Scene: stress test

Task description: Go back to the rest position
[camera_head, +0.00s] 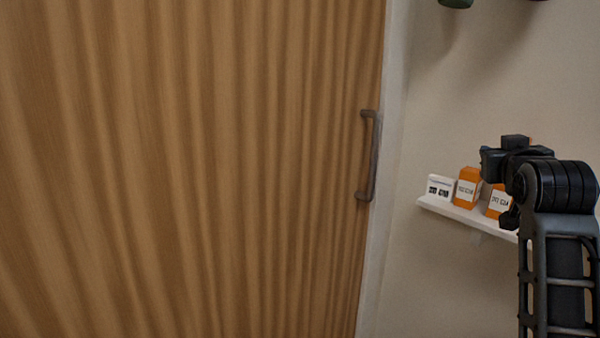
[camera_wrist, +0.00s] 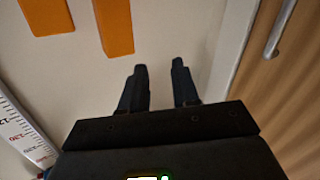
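My gripper (camera_wrist: 158,66) shows in the wrist view with two dark fingers apart and nothing between them. Behind the fingers is plain pale wall. In the head view my arm stands at the right edge, and its dark wrist end is in front of the wall shelf; the fingertips cannot be made out there.
A white shelf (camera_head: 455,212) holds a small white box (camera_head: 440,187) and orange boxes (camera_head: 467,190), partly hidden by my arm. Orange shapes (camera_wrist: 113,25) show in the wrist view. A wooden door (camera_head: 200,170) with a grey handle (camera_head: 375,155) fills the left.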

